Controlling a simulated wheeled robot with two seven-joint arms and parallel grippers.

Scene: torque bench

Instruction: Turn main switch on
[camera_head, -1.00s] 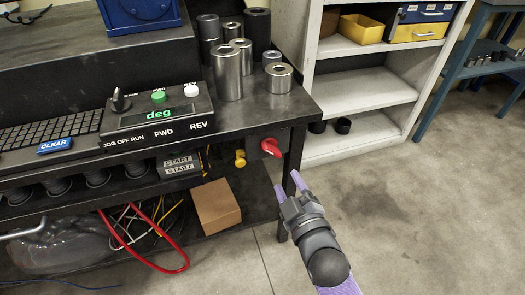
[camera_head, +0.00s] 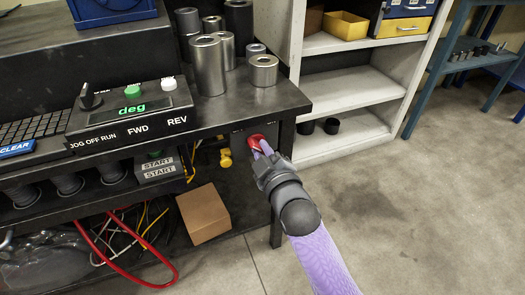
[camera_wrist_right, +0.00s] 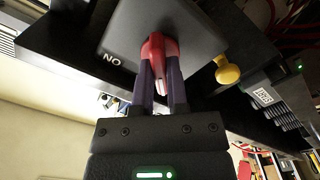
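The main switch is a red rotary handle (camera_head: 256,139) on a grey plate at the right end of the bench front. In the right wrist view, the red handle (camera_wrist_right: 157,48) points down the picture, towards my gripper, with its pale tip between the fingers. My right gripper (camera_head: 260,150) has one finger on each side of the handle, close against it. In the right wrist view, the fingers (camera_wrist_right: 161,75) look closed on it. Part of the plate's lettering, "NO", shows there; the rest is hidden. My left gripper is not in view.
A yellow knob (camera_head: 225,158) sits just left of the switch. A control box (camera_head: 130,112) and metal cylinders (camera_head: 208,65) stand on the bench. A cardboard box (camera_head: 203,213) and cables lie below. A white shelf (camera_head: 345,95) stands behind; floor at right is clear.

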